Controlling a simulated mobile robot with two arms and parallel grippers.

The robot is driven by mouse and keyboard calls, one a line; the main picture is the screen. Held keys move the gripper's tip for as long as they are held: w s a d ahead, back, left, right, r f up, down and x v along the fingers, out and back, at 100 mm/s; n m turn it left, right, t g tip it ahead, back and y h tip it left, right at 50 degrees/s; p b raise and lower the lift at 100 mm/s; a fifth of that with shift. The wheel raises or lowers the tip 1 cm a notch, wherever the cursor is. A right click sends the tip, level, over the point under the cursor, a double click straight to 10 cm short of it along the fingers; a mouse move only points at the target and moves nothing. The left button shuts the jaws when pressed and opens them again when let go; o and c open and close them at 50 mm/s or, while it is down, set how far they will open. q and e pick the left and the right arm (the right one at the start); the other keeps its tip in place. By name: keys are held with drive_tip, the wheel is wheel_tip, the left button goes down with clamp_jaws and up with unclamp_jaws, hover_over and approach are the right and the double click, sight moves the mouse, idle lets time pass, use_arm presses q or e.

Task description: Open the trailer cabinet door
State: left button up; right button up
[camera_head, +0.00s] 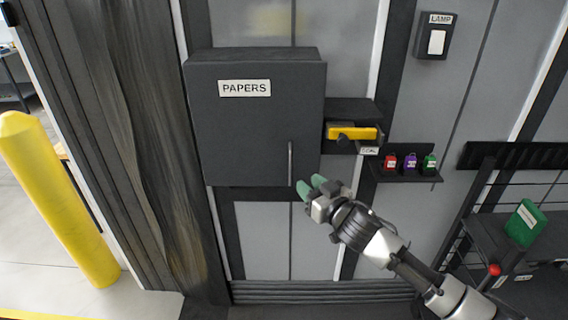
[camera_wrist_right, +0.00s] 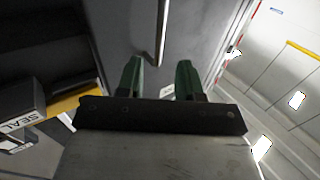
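The trailer cabinet (camera_head: 250,135) is a dark grey box on the wall with a "PAPERS" label (camera_head: 244,88). Its door looks closed. A thin vertical metal handle (camera_head: 290,163) is at the door's lower right, and the handle also shows in the right wrist view (camera_wrist_right: 162,45). My right gripper (camera_head: 311,187) has green fingertips and is just below and right of the handle. In the right wrist view the right gripper (camera_wrist_right: 160,80) has its two fingers apart with nothing between them, the handle lying beyond them. My left gripper is not in view.
A shelf (camera_head: 350,110) with a yellow-handled tool (camera_head: 352,132) sits right of the cabinet. Red, purple and green padlocks (camera_head: 411,162) stand on a small ledge. A yellow post (camera_head: 58,195) is at left; a dark rack with a green box (camera_head: 525,222) is at right.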

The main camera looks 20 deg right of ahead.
sight(291, 181)
drive_tip(key=x, duration=0.3)
drive_tip(key=shift+a+r+p, duration=0.1)
drive_tip(key=shift+r+p, duration=0.15)
drive_tip(key=shift+p, duration=0.15)
drive_tip(key=shift+d+f+p+x, duration=0.1)
drive_tip(key=shift+f+p+x, duration=0.1)
drive_tip(key=shift+x, duration=1.15)
drive_tip(key=shift+d+f+p+x, duration=0.1)
drive_tip(key=shift+f+p+x, duration=0.05)
drive_tip(key=shift+x, duration=1.25)
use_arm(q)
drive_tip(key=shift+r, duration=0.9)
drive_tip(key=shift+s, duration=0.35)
use_arm(e)
clamp_jaws()
